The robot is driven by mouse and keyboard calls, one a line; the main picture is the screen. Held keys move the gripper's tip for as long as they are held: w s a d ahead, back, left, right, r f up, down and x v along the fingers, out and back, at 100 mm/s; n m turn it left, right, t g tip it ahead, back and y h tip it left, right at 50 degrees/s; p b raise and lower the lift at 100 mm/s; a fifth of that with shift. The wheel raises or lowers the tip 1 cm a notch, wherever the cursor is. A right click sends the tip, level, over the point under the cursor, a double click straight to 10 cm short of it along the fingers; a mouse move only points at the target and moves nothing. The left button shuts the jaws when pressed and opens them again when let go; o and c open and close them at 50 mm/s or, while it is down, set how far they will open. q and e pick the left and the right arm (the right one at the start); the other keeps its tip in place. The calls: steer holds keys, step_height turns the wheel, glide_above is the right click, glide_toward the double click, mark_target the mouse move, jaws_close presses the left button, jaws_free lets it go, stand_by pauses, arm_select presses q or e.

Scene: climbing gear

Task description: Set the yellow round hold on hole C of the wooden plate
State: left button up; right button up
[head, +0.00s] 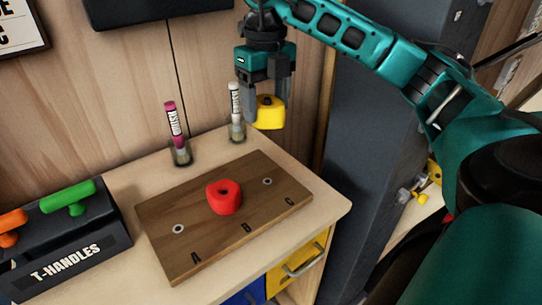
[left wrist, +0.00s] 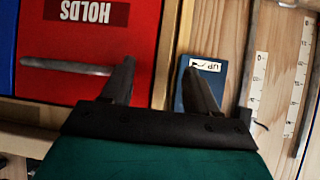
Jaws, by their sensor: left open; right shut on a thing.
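The wooden plate (head: 162,212) lies on the table top, marked A, B and C along its front. Hole C (head: 267,181) is empty, and so is hole A (head: 178,229). A red hold (head: 224,197) sits at the middle position, B, and covers its hole. My right gripper (head: 264,100) points down and is shut on the yellow round hold (head: 268,113). It holds it in the air, up and behind hole C in the head view. My left gripper (left wrist: 162,76) shows only in the left wrist view, open and empty, in front of a red drawer.
A T-HANDLES box (head: 75,245) is at the left. A dark post (head: 365,140) rises right of the table. The red HOLDS drawer (left wrist: 85,90) has a grey handle.

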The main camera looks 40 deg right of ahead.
step_height(320, 180, down, 12)
steer(key=shift+b, duration=0.35)
step_height(320, 180, down, 4)
steer(key=shift+f, duration=0.1)
steer(key=shift+f, duration=0.1)
steer(key=o, duration=1.2)
steer(key=shift+c, duration=0.2)
